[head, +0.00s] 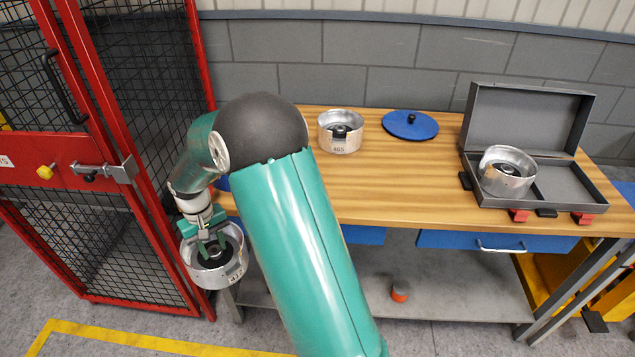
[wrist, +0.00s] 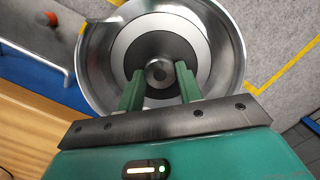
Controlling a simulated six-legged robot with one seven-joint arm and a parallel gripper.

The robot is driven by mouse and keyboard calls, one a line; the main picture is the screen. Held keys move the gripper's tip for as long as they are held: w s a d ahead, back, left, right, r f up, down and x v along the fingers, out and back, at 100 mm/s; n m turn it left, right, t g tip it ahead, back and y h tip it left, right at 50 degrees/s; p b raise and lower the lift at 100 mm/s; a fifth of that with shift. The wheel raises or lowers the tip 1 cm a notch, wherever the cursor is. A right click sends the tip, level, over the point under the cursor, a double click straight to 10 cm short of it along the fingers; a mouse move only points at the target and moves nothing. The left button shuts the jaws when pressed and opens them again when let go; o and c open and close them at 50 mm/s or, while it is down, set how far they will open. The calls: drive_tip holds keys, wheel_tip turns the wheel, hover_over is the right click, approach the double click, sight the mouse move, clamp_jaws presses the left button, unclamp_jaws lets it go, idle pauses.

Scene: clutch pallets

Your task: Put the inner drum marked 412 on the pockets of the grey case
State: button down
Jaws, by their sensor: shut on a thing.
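My gripper (head: 211,245) is shut on the hub of a silver drum (head: 213,273) whose label appears to read 412. It holds the drum in the air off the bench's left end, in front of the red cage. In the wrist view the green fingers (wrist: 159,88) close on the hub inside the drum (wrist: 222,85). The grey case (head: 556,206) lies open on the right of the bench, lid up at the back. Another silver drum (head: 509,181) sits in its left pocket, looking slightly tilted. The right pocket is empty.
A drum marked 465 (head: 341,142) and a blue round lid (head: 410,125) stand on the wooden bench (head: 410,190). The red mesh cage (head: 90,165) is close to the left of the held drum. A small red-topped item (head: 400,291) is on the lower shelf.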

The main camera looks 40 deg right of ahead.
sight(197, 254)
drive_tip(key=shift+n, duration=0.6)
drive_tip(key=w+a, duration=0.1)
drive_tip(key=w+a+f, duration=0.2)
drive_tip(key=a, duration=0.1)
drive_tip(key=shift+w, duration=0.25)
drive_tip(key=shift+d, duration=0.1)
